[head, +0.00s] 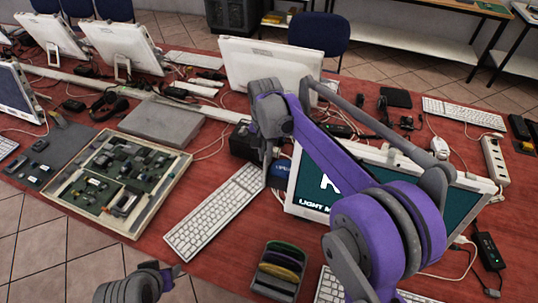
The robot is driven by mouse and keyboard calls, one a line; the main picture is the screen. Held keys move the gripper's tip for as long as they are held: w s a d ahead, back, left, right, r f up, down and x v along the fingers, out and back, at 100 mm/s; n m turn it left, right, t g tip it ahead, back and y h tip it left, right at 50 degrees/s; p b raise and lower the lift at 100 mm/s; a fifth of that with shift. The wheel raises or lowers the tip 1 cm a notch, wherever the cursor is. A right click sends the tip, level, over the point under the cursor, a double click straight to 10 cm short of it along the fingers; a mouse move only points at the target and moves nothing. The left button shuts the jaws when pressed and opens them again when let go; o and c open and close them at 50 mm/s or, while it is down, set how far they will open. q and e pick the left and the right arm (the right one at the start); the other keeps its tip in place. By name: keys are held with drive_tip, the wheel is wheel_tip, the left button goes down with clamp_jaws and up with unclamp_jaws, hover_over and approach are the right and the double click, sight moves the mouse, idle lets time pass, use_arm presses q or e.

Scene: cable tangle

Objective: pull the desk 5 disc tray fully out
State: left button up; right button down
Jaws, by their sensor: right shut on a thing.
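A small black box (243,143), which looks like the disc drive, stands on the red desk (225,258) near the middle. My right gripper (266,165) points down at its right side, fingers shut. What it grips, likely the disc tray, is hidden behind the fingers, so I cannot tell how far out the tray is. A small blue item (281,173) shows just right of the fingers. My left gripper (168,277) is low at the bottom edge, away from the box. Its fingers are too small and dark to judge.
A white keyboard (215,212) lies in front of the box. A lit screen (310,188) stands to the right, partly behind my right arm. A bin of discs (277,270) is near the front. A circuit-board tray (187,180) is at left. Cables run across the desk.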

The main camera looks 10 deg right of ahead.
drive_tip(key=w+a, duration=0.2)
drive_tip(key=a, duration=0.1)
drive_tip(key=w+a, duration=0.1)
drive_tip(key=shift+a, duration=0.25)
drive_tip(key=c, duration=0.9)
unclamp_jaws()
wheel_tip(320, 180, up, 11)
drive_tip(key=shift+f+p, duration=0.1)
drive_tip(key=shift+p, duration=0.5)
